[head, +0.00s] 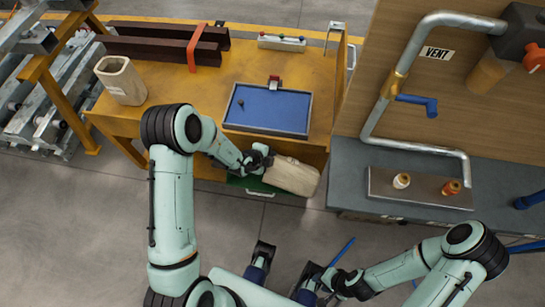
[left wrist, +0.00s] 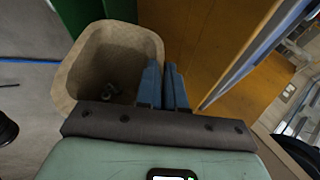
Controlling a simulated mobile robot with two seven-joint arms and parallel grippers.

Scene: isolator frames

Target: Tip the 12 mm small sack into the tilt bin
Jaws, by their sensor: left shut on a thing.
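My left gripper (head: 262,160) is shut on a beige, open-topped sack (head: 292,176) and holds it at the bench's front edge, above the floor side. In the head view the sack lies slanted. In the left wrist view I look into the sack (left wrist: 70,80); a few small grey metal pieces (left wrist: 111,88) lie inside. The blue fingers (left wrist: 165,88) are at its right rim. A green front with a pale handle (head: 261,193), possibly the tilt bin, is partly hidden below the sack. My right gripper (head: 325,280) is low, away from the bench; its jaws are unclear.
Another beige open container (head: 122,82) stands at the bench's left. A blue-lined tray (head: 268,110) with a small dark piece lies on the yellow bench. Brown beams (head: 160,50) lie behind. A grey counter with pipework (head: 420,195) is on the right.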

